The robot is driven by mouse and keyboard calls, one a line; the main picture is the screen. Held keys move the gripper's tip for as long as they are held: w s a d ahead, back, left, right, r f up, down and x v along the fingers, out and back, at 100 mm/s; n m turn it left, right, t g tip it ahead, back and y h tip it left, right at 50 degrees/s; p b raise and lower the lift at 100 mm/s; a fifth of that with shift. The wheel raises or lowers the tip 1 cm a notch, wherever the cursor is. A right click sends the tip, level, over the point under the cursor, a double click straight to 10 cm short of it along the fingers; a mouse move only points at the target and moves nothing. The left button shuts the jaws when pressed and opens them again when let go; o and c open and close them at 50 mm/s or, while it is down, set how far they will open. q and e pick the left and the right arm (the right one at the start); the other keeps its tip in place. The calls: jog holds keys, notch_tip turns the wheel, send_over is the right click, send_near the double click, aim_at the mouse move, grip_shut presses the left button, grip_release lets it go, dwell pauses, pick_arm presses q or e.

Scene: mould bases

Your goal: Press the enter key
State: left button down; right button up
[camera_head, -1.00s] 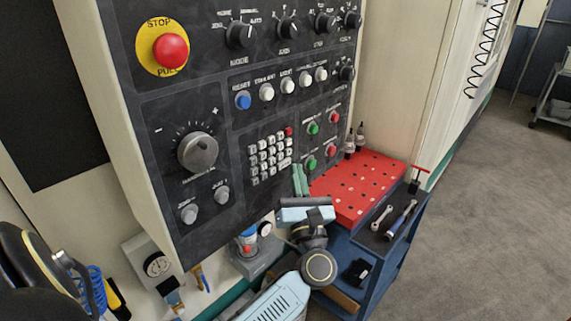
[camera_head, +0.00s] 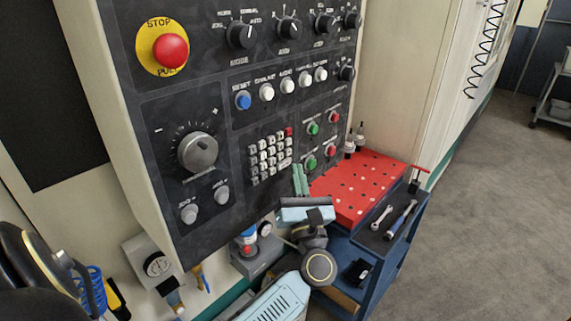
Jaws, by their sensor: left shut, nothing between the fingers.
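The keypad (camera_head: 270,155) is a block of small white and grey keys with one red key (camera_head: 289,132) at its top right. It sits low on the dark control panel. The key labels are too small to read, so I cannot tell which one is the enter key. My left gripper (camera_head: 298,168) comes up from below with its green fingers shut and empty. Its fingertips are just right of the keypad's lower right corner in the picture. I cannot tell whether they touch the panel. My right gripper is not in view.
Around the keypad are a large dial (camera_head: 198,152), green and red buttons (camera_head: 332,117), a row of knobs and a red stop button (camera_head: 171,51). A blue cart with a red perforated top (camera_head: 362,180), bottles and tools stands close right of my gripper.

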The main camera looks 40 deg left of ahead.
pick_arm(q)
jog(key=shift+a, duration=0.1)
dwell(0.3)
jog(key=shift+a, duration=0.35)
jog(key=shift+w+a, duration=0.1)
jog(key=shift+a, duration=0.3)
dwell(0.6)
jog(key=shift+d+b, duration=0.15)
jog(key=shift+b, duration=0.15)
jog(key=shift+d, duration=0.7)
jog(key=shift+d, duration=0.1)
jog(key=d, duration=0.1)
jog(key=d+b, duration=0.1)
jog(key=d, duration=0.1)
jog(key=d+b, duration=0.1)
jog(key=shift+s+d, duration=0.3)
jog(key=shift+d, duration=0.1)
